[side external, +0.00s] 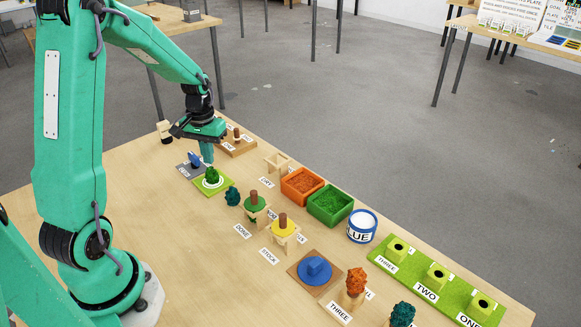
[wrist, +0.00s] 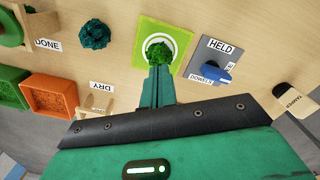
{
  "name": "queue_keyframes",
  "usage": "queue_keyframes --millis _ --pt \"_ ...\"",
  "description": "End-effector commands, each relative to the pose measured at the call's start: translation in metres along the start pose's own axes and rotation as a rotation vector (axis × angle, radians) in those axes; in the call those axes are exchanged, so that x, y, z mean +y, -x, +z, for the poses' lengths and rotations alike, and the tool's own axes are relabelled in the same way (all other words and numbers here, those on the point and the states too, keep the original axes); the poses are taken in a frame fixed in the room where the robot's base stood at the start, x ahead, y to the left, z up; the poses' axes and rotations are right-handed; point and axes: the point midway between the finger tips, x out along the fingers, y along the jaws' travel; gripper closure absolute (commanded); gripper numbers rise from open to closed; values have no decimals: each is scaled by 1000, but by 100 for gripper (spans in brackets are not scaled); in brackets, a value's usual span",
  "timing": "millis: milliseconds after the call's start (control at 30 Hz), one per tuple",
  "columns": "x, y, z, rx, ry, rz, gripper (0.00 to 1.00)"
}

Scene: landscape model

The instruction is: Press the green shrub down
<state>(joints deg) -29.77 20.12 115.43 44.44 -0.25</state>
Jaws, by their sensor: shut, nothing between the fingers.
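The green shrub (side external: 211,175) sits on a white ring in the middle of a bright green square pad (side external: 228,184) on the table. In the wrist view the shrub (wrist: 159,53) is at the fingertips, on the pad (wrist: 143,31). My gripper (side external: 207,158) is shut and empty, pointing down over the shrub. In the wrist view its closed fingers (wrist: 157,75) overlap the near side of the shrub. I cannot tell whether they touch it.
A grey plate with a blue piece (side external: 195,159), labelled HELD in the wrist view, lies beside the pad. A dark teal shrub (side external: 232,196) stands loose on the other side. Orange (side external: 302,184) and green (side external: 330,204) trays lie farther right. Bare table lies in front.

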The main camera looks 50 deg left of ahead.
Motion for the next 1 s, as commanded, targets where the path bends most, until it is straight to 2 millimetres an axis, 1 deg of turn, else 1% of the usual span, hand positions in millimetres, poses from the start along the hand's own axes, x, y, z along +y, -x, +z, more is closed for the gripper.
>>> queue_keyframes --millis 1000 --pt "0 -11 0 -1 0 0 100"
